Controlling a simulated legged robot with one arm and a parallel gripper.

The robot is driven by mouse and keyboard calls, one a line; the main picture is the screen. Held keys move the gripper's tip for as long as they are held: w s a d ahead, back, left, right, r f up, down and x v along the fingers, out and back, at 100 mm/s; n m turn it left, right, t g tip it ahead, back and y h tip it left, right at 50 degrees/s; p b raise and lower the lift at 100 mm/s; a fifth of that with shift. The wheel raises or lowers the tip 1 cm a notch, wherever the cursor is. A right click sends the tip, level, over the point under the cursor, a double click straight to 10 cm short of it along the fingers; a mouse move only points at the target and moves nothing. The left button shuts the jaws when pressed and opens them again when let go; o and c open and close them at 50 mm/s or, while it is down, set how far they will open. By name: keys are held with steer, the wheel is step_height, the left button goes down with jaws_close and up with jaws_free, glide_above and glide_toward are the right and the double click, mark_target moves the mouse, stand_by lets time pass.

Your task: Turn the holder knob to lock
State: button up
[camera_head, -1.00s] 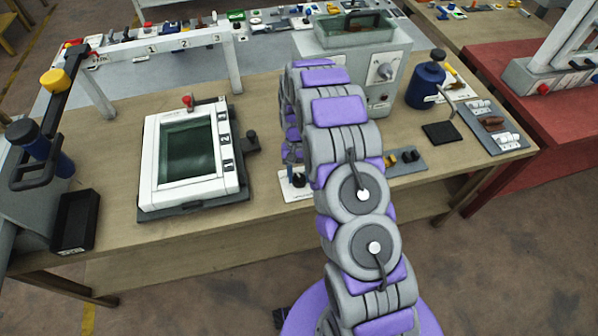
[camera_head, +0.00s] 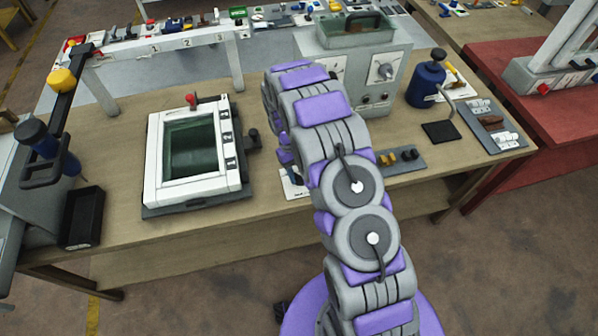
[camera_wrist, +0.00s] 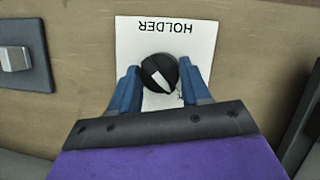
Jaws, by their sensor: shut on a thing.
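The holder knob (camera_wrist: 159,73) is a round black knob with a white pointer mark, on a white plate (camera_wrist: 190,42) lettered HOLDER, upside down in the wrist view. My gripper (camera_wrist: 160,80) has its blue fingers on both sides of the knob and is shut on it. The white pointer slants from upper left to lower right in the wrist view. In the head view my arm hides the knob, and only an edge of the white plate (camera_head: 291,186) shows.
A white frame with a dark green panel (camera_head: 194,150) lies left of my arm. A grey machine with a dial (camera_head: 385,72) stands behind it. A black tray (camera_head: 82,217) is at the left. Bare wooden tabletop lies between the tray and frame.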

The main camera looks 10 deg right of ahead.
steer(key=shift+w, duration=0.1)
steer(key=o, duration=1.1)
steer(key=shift+c, duration=0.2)
steer(key=shift+r, duration=0.1)
steer(key=p+v, duration=0.1)
steer(key=v, duration=1.6)
steer(key=shift+a, duration=0.1)
